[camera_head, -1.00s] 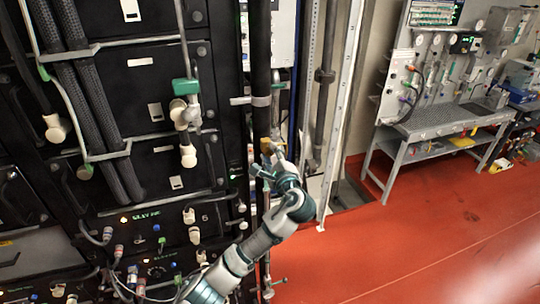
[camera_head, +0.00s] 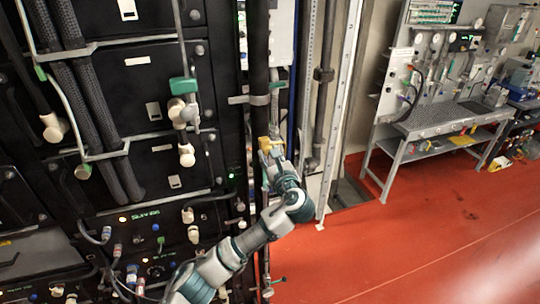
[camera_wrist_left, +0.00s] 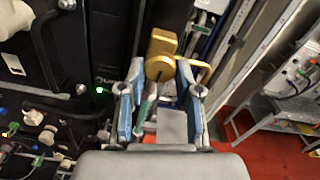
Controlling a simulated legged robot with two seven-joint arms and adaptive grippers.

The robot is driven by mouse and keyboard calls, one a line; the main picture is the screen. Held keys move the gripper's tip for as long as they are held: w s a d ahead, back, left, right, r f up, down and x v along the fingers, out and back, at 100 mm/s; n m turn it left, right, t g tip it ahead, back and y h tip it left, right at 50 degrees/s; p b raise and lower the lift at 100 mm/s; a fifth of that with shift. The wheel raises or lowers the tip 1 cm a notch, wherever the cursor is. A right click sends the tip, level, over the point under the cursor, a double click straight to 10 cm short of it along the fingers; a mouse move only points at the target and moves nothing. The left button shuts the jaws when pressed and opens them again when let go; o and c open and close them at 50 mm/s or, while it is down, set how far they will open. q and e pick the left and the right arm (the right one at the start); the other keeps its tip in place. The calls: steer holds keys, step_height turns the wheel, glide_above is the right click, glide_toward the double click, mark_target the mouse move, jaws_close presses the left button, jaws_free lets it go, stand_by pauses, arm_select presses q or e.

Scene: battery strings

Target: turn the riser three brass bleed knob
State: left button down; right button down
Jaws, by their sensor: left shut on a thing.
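The brass bleed knob (camera_head: 265,143) sits on the dark vertical riser pipe right of the black cabinets in the head view. The fingers hide part of the knob in the head view. My right gripper is in neither view.
Black cabinets with hoses, cream fittings and a green-handled valve (camera_head: 183,86) fill the left. A pale upright post (camera_head: 341,110) stands close right of my gripper. A grey workbench (camera_head: 440,118) stands farther right on open red floor.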

arm_select(q)
steer(key=shift+r, duration=0.35)
steer(key=c, duration=0.8)
jaws_free()
steer(key=shift+d+f, duration=0.1)
steer(key=v, duration=1.2)
steer(key=shift+w+f, duration=0.15)
